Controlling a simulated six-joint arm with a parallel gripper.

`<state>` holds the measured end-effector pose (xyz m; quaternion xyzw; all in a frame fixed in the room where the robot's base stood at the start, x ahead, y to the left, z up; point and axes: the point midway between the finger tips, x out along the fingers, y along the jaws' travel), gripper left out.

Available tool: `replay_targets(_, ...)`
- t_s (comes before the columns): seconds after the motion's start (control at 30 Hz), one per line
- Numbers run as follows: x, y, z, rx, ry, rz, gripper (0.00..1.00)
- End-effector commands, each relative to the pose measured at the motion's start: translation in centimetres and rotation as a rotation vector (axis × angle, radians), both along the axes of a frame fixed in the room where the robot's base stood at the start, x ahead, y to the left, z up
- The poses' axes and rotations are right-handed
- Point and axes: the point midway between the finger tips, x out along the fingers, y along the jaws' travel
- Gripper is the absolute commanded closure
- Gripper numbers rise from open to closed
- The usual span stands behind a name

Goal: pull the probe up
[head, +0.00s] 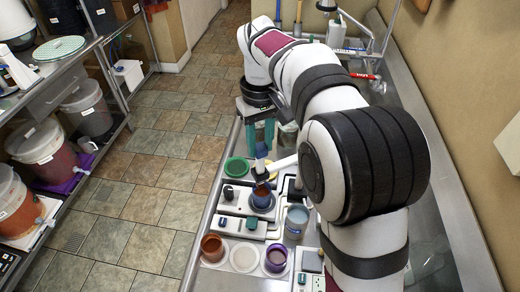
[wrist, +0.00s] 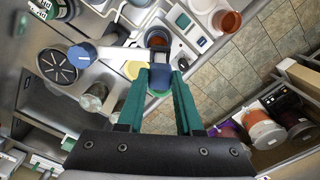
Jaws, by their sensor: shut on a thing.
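The probe (head: 261,151) has a blue head and stands roughly upright above a small blue cup with brown contents (head: 262,195). My gripper (head: 260,143) is shut on the probe's blue head, which also shows between the teal fingers in the wrist view (wrist: 160,78). A white side arm (head: 284,162) reaches to the probe from the right. The probe's lower part runs down toward the cup. I cannot tell how deep its tip sits. In the wrist view, the cup with brown contents (wrist: 157,38) lies just beyond the fingertips.
A reddish cup (head: 212,247), a purple-rimmed cup (head: 275,258) and a grey-blue mug (head: 297,220) stand near the front. A green dish (head: 236,167) is left of the probe. Shelves with white buckets (head: 42,150) stand across the tiled floor (head: 150,170).

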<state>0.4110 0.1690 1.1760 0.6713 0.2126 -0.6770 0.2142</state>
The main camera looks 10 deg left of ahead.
Motion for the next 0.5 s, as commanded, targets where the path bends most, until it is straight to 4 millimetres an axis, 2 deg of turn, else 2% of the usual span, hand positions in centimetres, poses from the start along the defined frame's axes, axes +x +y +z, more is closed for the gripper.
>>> replay_targets(0.2,0.15,0.11,0.58,0.008,-0.013,-0.003,1.00)
replay_targets(0.23,0.15,0.11,0.60,0.008,-0.013,-0.003,0.64)
replay_targets(0.4,0.12,0.10,0.48,0.006,-0.010,-0.002,0.35)
replay_targets(0.5,0.10,0.08,0.42,0.005,-0.010,-0.002,0.35)
